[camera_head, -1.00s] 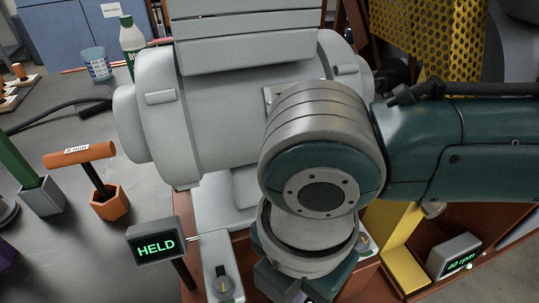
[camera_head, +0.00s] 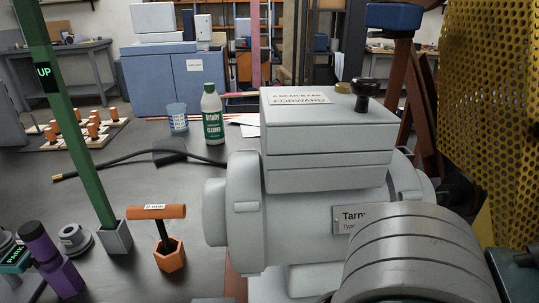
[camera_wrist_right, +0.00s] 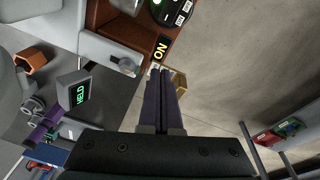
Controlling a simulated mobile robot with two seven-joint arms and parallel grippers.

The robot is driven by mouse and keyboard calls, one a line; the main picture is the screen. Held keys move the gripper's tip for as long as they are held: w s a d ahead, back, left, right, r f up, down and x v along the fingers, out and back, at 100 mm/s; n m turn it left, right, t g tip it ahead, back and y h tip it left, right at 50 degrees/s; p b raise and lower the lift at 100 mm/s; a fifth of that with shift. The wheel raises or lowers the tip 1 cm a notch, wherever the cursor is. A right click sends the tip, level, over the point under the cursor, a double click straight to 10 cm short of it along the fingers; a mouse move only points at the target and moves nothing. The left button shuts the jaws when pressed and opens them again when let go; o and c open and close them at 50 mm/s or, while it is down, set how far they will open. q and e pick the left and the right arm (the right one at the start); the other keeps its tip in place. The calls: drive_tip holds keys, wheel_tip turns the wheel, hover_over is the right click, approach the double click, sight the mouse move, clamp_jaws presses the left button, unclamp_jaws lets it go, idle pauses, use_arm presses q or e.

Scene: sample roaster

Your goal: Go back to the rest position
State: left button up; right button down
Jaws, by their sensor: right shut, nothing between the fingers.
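My right gripper (camera_wrist_right: 158,74) shows in the right wrist view with its two dark purple fingers together and nothing between them. It points past the front of the roaster bench, over open grey floor. In the head view only the grey rounded joint of my right arm shows at the bottom right, in front of the roaster; the right gripper is hidden there. My left gripper is in neither current view. The grey roaster machine (camera_head: 325,180) fills the middle of the head view.
A HELD display (camera_wrist_right: 78,97) and an ON label (camera_wrist_right: 161,50) are near the right gripper. An orange T-handled tool (camera_head: 157,212), a green UP post (camera_head: 70,130), a cleaner bottle (camera_head: 211,115) and a blue cup (camera_head: 177,118) stand on the dark bench. A perforated yellow guard (camera_head: 495,110) is at right.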

drive_tip(key=s+a+r+m+t+y+p, duration=0.1)
drive_tip(key=s+a+r+m+y+p, duration=0.15)
drive_tip(key=r+m+p, duration=0.55)
drive_tip(key=s+d+r+m+t+h+p, duration=0.3)
drive_tip(key=d+r+m+p, duration=0.5)
drive_tip(key=d+r+m, duration=0.8)
use_arm(q)
wheel_tip(320, 180, up, 53)
drive_tip(key=p, duration=3.5)
use_arm(e)
wheel_tip(320, 180, up, 34)
drive_tip(key=d+n+h, duration=0.1)
drive_tip(key=n, duration=0.2)
drive_tip(key=shift+s+n+g, duration=0.25)
drive_tip(key=shift+n+g, duration=0.05)
